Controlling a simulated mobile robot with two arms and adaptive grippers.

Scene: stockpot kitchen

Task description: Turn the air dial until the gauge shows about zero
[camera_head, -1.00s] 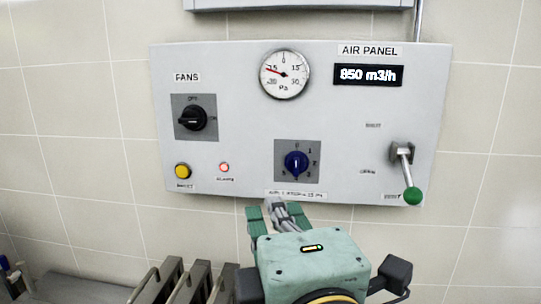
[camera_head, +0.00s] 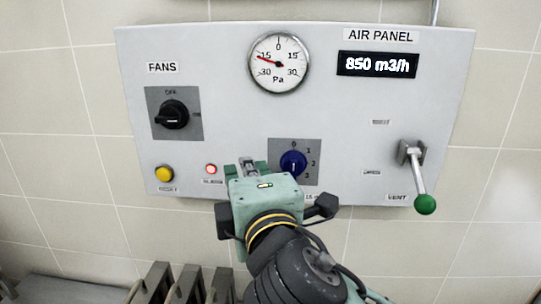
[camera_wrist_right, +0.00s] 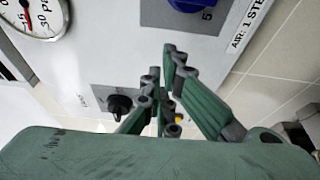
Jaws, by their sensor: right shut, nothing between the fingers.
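The blue air dial (camera_head: 293,163) sits on a grey square low on the wall panel, with numbers around it. It is partly cut off at the top of the right wrist view (camera_wrist_right: 200,4). The round gauge (camera_head: 279,64) is above it, its red needle pointing left near the left-hand 15 mark; part of it shows in the right wrist view (camera_wrist_right: 32,14). My right gripper (camera_head: 252,167) is shut and empty, to the left of the dial and apparently apart from it. Its green fingers show in the right wrist view (camera_wrist_right: 170,92). My left gripper is out of view.
The panel (camera_head: 225,110) also holds a black fans switch (camera_head: 173,114), a yellow button (camera_head: 164,174), a small red lamp (camera_head: 211,169), a display reading 850 m3/h (camera_head: 377,64), and a green-knobbed vent lever (camera_head: 425,204). Grey racks (camera_head: 155,285) stand at bottom left.

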